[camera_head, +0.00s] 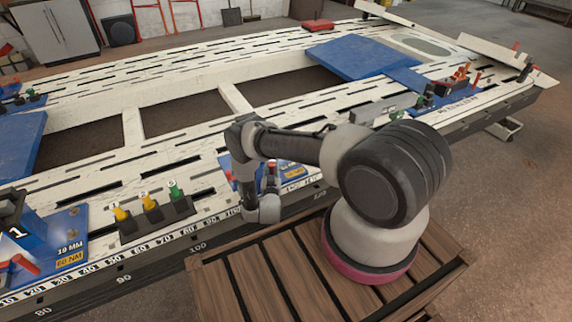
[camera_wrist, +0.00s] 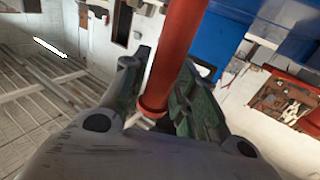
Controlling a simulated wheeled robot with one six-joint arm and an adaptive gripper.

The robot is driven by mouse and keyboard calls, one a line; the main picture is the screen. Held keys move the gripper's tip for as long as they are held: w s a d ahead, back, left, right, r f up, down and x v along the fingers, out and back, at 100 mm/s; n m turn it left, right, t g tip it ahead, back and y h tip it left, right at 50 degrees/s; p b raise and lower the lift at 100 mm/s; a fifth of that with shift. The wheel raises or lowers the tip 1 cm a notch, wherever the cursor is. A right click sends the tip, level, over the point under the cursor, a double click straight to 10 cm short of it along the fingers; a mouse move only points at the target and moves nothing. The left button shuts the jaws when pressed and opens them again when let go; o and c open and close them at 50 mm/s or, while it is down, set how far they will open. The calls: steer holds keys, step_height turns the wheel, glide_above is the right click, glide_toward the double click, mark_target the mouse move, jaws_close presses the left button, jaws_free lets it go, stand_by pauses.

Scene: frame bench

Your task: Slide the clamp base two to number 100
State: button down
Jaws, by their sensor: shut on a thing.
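Clamp base two, a blue plate (camera_head: 293,172) with a yellow label, sits on the bench's front rail, partly hidden by my arm. Its number cannot be read. It lies right of the printed 100 on the scale strip (camera_head: 233,212). My gripper (camera_head: 270,184) is at the plate's left part, by a red handle (camera_head: 271,168). In the wrist view, my gripper (camera_wrist: 160,92) is shut on a red rod-shaped handle (camera_wrist: 178,45) between its two fingers. A blue surface (camera_wrist: 222,40) shows behind the handle.
Clamp base one, a blue block marked 1 (camera_head: 35,235), stands at the far left. A dark holder (camera_head: 155,222) with yellow and green tools stands left of my gripper. Another red-and-green tool group (camera_head: 445,92) is at the right. The wooden pallet (camera_head: 255,285) lies in front.

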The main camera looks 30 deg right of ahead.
steer(key=a, duration=0.8)
steer(key=shift+s+a, duration=0.1)
steer(key=shift+a, duration=0.2)
steer(key=c, duration=1.3)
jaws_free()
steer(key=shift+o, duration=0.2)
steer(key=v, duration=1.2)
